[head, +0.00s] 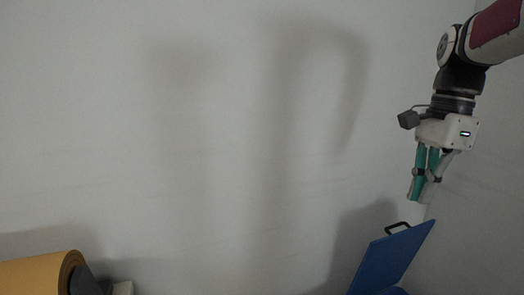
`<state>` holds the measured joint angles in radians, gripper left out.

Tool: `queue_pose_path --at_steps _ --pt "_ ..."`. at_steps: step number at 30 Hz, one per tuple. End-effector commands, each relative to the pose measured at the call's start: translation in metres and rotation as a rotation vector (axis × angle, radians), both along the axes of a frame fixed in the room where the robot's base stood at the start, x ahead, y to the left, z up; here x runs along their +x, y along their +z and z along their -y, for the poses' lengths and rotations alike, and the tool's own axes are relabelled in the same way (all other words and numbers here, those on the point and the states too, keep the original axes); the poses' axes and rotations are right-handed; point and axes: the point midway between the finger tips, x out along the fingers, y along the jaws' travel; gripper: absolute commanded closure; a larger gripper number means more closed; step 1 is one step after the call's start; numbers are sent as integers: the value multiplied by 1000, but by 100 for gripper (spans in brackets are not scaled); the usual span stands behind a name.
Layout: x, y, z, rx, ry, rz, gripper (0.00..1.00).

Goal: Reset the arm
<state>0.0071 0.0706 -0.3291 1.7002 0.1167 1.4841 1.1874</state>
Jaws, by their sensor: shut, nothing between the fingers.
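My arm (463,80) reaches in from the upper right in the head view and bends down at the wrist. My gripper (418,200) hangs pointing down in front of the wall, with teal fingers close together. It is shut and empty. It is a little above a blue lid (388,262) with a dark handle, and there is a visible gap between them.
The tilted blue lid stands at the lower right, its bottom cut off by the frame. A rolled orange-tan mat (38,275) with a dark end lies at the lower left. A plain pale wall (200,140) fills the back. The middle of the view is clear.

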Motion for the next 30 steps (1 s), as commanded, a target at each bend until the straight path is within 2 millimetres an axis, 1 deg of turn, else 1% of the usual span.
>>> queue_pose_path --at_steps 1,7,11,12,15,18,21,28,30 --pt "-18 3 -10 12 91 28 100" --pt "-86 -1 -46 26 491 126 100" --pt "-130 -12 -66 7 754 180 100" --pt "-144 -18 -72 -1 835 195 100" --pt "-174 -32 -82 -28 1019 223 100" --pt "-197 -46 -89 -54 1169 239 100" --pt "-215 -59 -93 -81 1292 249 100" --pt "-250 -90 -98 -144 1536 251 100" --pt "-248 -75 -98 -153 1534 262 100"
